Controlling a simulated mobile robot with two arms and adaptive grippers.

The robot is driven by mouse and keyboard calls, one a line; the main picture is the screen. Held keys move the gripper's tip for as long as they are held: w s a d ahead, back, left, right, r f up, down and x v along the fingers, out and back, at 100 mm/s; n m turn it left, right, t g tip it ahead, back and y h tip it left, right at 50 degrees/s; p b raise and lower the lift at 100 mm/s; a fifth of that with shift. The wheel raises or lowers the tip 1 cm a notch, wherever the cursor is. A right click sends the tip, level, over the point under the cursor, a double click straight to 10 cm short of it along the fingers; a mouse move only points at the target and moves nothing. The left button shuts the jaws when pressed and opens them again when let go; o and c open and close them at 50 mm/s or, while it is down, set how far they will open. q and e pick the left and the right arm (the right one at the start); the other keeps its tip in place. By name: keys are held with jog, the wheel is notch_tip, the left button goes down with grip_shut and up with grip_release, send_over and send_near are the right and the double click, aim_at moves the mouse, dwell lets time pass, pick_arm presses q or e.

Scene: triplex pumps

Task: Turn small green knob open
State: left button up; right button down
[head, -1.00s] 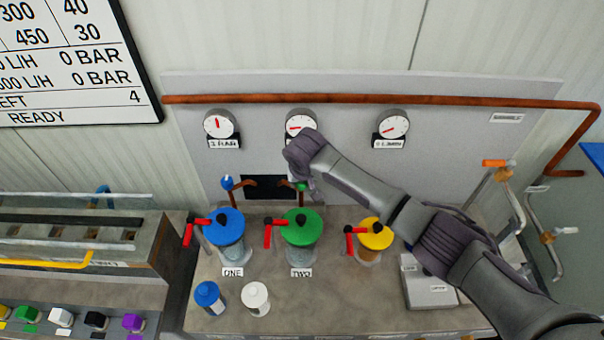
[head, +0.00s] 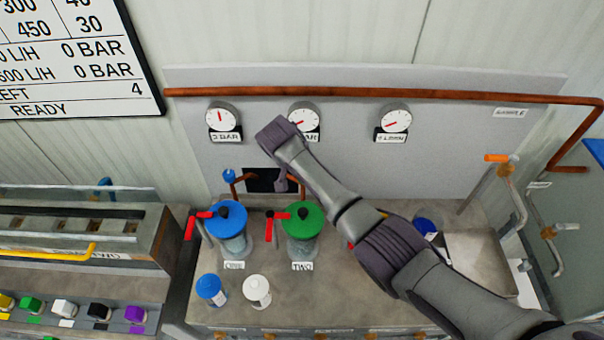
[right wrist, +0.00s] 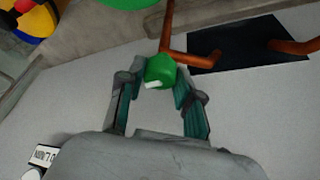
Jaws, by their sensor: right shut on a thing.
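The small green knob (right wrist: 160,69) has a white mark and sits at the end of a copper pipe (right wrist: 172,48) in the right wrist view. My right gripper (right wrist: 159,82) is shut on it, with one finger on each side. My left gripper is not in view.
A blue-lidded pump (head: 227,217) with a red handle stands left of the green-lidded one. Gauges (head: 222,117) line the panel under a long copper pipe (head: 350,93).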

jog(key=shift+w, duration=0.1)
dwell(0.3)
jog(key=shift+r, duration=0.1)
jog(key=c, duration=0.8)
grip_release()
jog(key=v, duration=0.7)
jog(key=shift+a+r, duration=0.15)
